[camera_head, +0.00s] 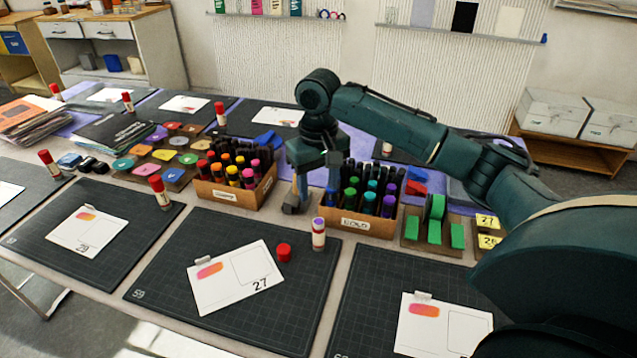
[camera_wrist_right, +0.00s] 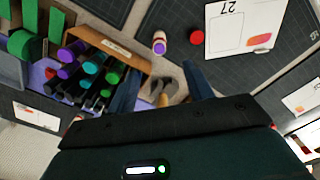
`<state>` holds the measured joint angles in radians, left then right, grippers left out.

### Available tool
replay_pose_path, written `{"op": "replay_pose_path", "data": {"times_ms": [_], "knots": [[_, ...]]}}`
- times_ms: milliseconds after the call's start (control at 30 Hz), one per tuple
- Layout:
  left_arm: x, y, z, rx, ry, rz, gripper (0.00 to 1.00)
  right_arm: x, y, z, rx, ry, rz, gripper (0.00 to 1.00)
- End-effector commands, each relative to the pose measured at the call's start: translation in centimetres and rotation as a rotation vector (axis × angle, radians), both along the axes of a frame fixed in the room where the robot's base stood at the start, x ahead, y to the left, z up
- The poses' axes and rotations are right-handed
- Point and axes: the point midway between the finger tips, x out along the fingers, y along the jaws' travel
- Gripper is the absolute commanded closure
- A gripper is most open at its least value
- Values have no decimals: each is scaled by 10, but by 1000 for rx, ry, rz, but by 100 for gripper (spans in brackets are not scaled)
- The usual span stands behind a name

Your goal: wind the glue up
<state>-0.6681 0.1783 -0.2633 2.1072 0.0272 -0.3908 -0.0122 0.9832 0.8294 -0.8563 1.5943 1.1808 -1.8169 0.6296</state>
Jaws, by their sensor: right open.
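An uncapped glue stick (camera_head: 318,234) stands upright on the far edge of the middle mat, its purple tip showing. Its label is white and red. In the right wrist view the glue stick (camera_wrist_right: 159,44) is beyond the fingertips, near the gap between them. A red cap (camera_head: 284,253) lies apart from it on the mat; it also shows in the right wrist view (camera_wrist_right: 196,37). My right gripper (camera_head: 312,200) is open and empty, pointing down behind the glue stick, between the two marker boxes. It also shows in the right wrist view (camera_wrist_right: 160,80). My left gripper is out of view.
A box of warm-coloured markers (camera_head: 233,192) stands left of my gripper, and a box of cool-coloured markers (camera_head: 360,222) close on its right. A card numbered 27 (camera_head: 236,280) lies on the cutting mat (camera_head: 175,275). Other capped glue sticks stand at neighbouring places.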

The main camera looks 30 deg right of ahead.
Motion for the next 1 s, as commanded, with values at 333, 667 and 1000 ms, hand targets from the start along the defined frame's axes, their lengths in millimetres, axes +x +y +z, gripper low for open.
{"op": "replay_pose_path", "data": {"times_ms": [333, 667, 1000], "knots": [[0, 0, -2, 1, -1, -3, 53, -1, -2, -41, -4, 7, -6, 48], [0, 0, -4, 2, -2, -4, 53, -1, -2, -103, -3, 4, -5, 48], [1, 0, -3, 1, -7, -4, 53, 0, -1, -129, -2, 2, -3, 48]]}}
